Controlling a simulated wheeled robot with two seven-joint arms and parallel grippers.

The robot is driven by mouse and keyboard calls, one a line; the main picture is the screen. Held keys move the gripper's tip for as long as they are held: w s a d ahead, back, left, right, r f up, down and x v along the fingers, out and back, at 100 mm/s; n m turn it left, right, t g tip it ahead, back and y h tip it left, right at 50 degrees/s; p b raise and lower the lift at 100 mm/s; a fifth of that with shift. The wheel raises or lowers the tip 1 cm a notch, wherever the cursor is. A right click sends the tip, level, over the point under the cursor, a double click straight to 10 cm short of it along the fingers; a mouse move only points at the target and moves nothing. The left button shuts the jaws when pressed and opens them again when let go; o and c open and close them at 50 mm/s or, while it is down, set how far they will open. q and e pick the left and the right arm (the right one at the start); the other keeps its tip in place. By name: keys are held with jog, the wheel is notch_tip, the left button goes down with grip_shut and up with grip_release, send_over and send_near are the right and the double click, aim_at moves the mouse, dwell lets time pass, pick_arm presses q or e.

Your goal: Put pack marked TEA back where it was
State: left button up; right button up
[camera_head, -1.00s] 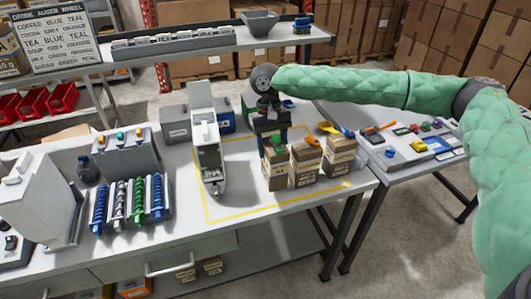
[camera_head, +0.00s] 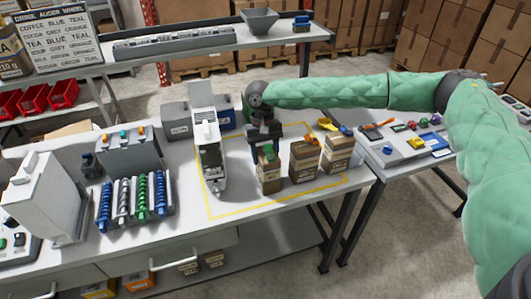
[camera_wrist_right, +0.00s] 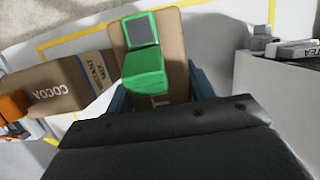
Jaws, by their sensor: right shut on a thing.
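My right gripper (camera_head: 267,152) is shut on a brown pack (camera_head: 268,179) with a green clip, the leftmost of three packs. The right wrist view shows the green clip (camera_wrist_right: 147,70) on this pack between my blue fingers (camera_wrist_right: 160,95); its label is mostly hidden, so I cannot read its name. The pack is upright or nearly so; I cannot tell whether it touches the table. A pack marked COCOA (camera_wrist_right: 50,88), with an orange clip, is beside it. The white dispenser (camera_head: 210,150) stands to the left of the held pack. My left gripper is not in view.
A third pack (camera_head: 337,155) with a blue clip stands at the right. A yellow outline (camera_head: 235,213) marks the table around the packs and dispenser. Coloured augers (camera_head: 135,200) sit in a rack at left. A sign (camera_head: 55,38) and a hopper (camera_head: 260,20) are behind.

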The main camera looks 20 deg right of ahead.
jog(key=o, duration=1.3)
jog(key=shift+f, duration=0.1)
pick_arm(q)
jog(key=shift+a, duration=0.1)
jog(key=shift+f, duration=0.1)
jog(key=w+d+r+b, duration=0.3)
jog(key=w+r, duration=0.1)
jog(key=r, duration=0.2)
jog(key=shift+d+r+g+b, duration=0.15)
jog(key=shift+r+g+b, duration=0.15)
jog(key=shift+b, duration=0.1)
pick_arm(e)
jog(key=v, duration=1.2)
jog(key=shift+w, duration=0.1)
